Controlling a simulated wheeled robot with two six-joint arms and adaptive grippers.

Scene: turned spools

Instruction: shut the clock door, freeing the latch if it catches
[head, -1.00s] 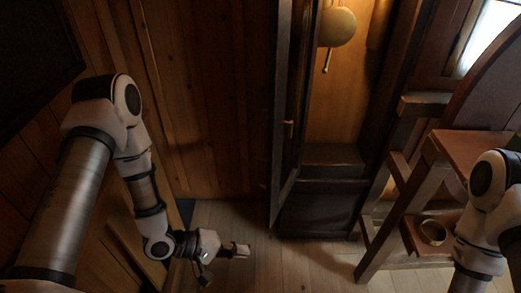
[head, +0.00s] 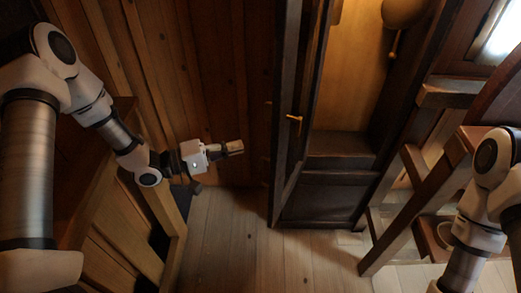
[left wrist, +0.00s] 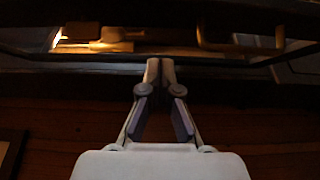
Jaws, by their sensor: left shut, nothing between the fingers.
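The clock is a tall dark wooden case (head: 330,200) with a lit interior, and its pendulum (head: 403,10) hangs at the top. The clock door (head: 290,160) stands open at the left of the case, seen nearly edge-on, with a small brass latch handle (head: 294,118) on it. My left gripper (head: 241,147) is shut and empty, left of the door and apart from it in the head view. The left wrist view shows its fingertips together (left wrist: 160,66) before a dark edge. Of my right arm only links show; its gripper is out of view.
A wooden stand with slanted legs (head: 395,235) is right of the clock, close to my right arm. A plank wall (head: 215,80) lies behind my left gripper. The pale floor (head: 230,245) in front of the clock is clear.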

